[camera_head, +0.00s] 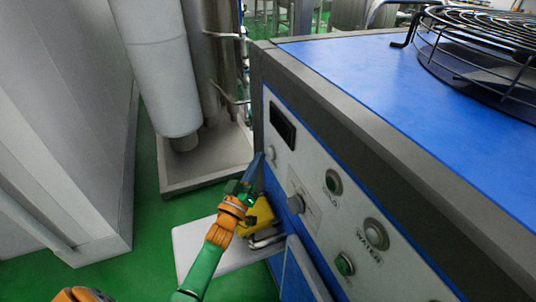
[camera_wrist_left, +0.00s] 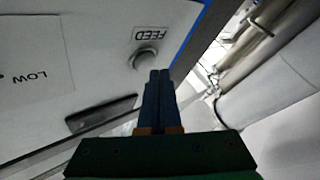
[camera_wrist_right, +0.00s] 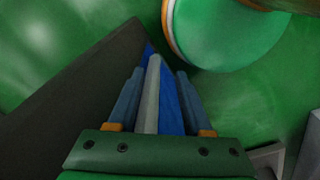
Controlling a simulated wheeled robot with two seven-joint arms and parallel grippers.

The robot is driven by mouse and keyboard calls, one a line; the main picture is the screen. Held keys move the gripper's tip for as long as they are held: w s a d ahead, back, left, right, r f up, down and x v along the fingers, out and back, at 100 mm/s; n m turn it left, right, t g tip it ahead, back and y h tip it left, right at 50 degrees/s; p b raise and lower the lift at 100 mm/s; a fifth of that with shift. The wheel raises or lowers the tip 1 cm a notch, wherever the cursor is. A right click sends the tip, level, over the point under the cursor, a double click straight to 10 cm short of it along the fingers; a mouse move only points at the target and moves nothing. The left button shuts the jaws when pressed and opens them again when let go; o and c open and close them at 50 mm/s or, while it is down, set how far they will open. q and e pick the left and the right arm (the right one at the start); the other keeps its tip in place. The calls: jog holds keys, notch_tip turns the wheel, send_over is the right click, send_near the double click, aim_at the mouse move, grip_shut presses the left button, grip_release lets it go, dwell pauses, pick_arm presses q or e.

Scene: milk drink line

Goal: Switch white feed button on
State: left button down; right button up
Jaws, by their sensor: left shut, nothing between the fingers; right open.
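The white feed button (camera_head: 270,153) is a round pale button at the left end of the control panel (camera_head: 318,208). In the left wrist view the button (camera_wrist_left: 145,58) sits beside a label reading FEED. My left gripper (camera_head: 256,163) is shut and empty, its fingertips close to the button. In the left wrist view the fingertips (camera_wrist_left: 160,76) appear just below and right of the button; I cannot tell whether they touch it. My right gripper (camera_wrist_right: 158,90) is open; a grey and blue strip shows between its fingers, and it is out of the head view.
A wire guard (camera_head: 480,40) stands on the blue top. Green floor lies left of the machine.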

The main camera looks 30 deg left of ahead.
pick_arm(q)
jog(key=shift+w+d, duration=0.3)
dwell(0.8)
jog(key=shift+a, duration=0.1)
jog(key=shift+s+a, duration=0.55)
jog(key=shift+s, duration=0.15)
jog(key=shift+p, duration=0.3)
jog(key=s+a+p, duration=0.1)
jog(key=s+a, duration=0.3)
jog(key=shift+s+p, duration=0.25)
jog(key=shift+p, duration=0.1)
jog(key=shift+d, duration=0.1)
